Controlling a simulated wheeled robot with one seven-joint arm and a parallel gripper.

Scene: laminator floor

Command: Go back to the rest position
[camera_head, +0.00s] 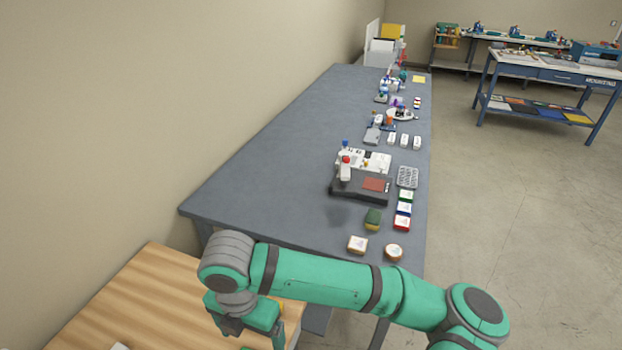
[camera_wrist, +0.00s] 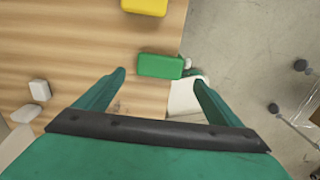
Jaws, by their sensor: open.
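My gripper (camera_wrist: 158,90) is open, its two green fingers spread apart with nothing between them that I can see held. In the head view my green arm reaches across the lower part of the picture, and the gripper end hangs over the wooden table (camera_head: 140,285). In the wrist view a green block (camera_wrist: 160,66) lies on the wooden table near its right edge, ahead of the fingers. A yellow block (camera_wrist: 145,6) is at the top of that view, partly cut off.
A long grey table (camera_head: 290,150) runs along the wall, with a dark machine (camera_head: 350,186), small boxes and stamps near its right edge. Its left part is bare. A blue workbench (camera_head: 550,75) stands at the back right. The floor (camera_head: 510,220) on the right is open.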

